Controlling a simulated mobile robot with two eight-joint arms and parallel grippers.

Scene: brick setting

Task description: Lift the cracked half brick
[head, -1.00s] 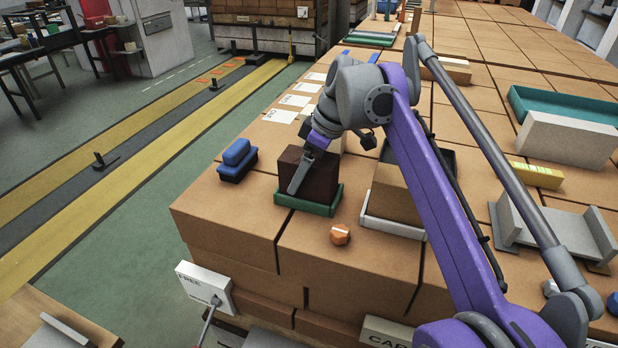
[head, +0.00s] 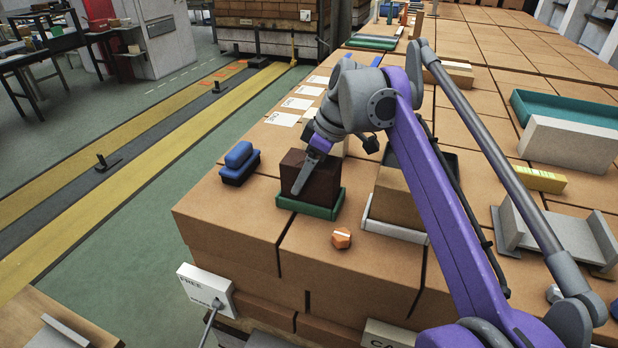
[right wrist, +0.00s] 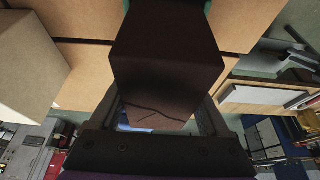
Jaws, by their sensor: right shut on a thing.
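The cracked half brick is a dark brown block (head: 318,187) standing in a small green tray (head: 309,210) near the front of the brick stack. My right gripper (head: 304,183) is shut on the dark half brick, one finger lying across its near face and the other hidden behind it. In the right wrist view the dark half brick (right wrist: 165,60) fills the middle between the fingers, with thin crack lines on its lower face. Its underside is hidden by the tray wall, so I cannot tell whether it touches the tray floor. My left gripper is not in view.
A blue-handled brush-like block (head: 239,163) lies left of the tray. An orange piece (head: 341,238) is in front. A tan brick (head: 396,203) sits in a white tray (head: 393,230) to the right, close to my arm. White cards (head: 282,119) lie behind.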

